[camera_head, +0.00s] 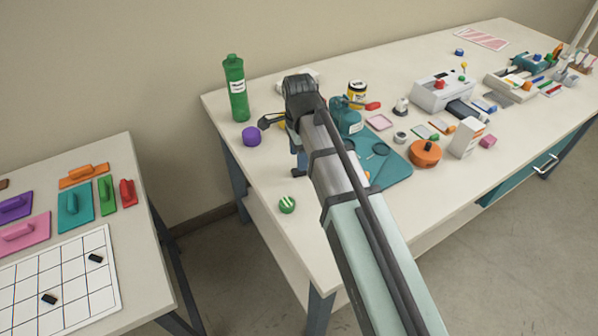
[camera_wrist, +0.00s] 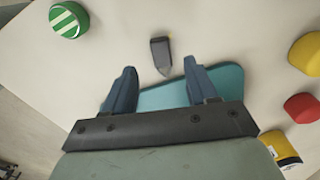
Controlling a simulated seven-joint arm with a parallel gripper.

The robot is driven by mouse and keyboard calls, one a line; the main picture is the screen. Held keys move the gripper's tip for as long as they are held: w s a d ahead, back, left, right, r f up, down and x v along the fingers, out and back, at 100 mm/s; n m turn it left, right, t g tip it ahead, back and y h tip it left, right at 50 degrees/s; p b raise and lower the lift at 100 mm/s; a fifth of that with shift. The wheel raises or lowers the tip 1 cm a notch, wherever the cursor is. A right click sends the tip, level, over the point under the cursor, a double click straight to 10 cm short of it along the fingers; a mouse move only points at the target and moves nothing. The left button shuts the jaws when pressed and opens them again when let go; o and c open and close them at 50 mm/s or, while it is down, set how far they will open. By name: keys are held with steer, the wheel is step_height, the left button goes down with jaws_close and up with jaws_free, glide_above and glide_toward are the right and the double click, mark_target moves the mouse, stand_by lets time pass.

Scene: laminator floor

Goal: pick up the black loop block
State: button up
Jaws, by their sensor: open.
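A small dark grey-black block (camera_wrist: 161,56) with a pointed near end lies on the white table in the wrist view. It is the only black block there, but I cannot make out a loop on it. My gripper (camera_wrist: 160,68) is open and empty, its two blue fingers apart, with the block just ahead of and between the fingertips in the picture. In the head view my gripper (camera_head: 299,172) points down over the bench. I cannot make out the block there; my arm covers part of that area.
A green striped round piece (camera_wrist: 69,19) lies left of the block; a teal mat (camera_wrist: 215,88) is near the right finger. Yellow (camera_wrist: 307,53) and red (camera_wrist: 303,107) pieces are at right. In the head view, a purple piece (camera_head: 252,136) and green bottle (camera_head: 236,88) stand nearby.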

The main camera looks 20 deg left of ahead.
steer(key=shift+w+f, duration=0.1)
steer(key=shift+f, duration=2.45)
jaws_close()
steer(key=shift+r, duration=0.1)
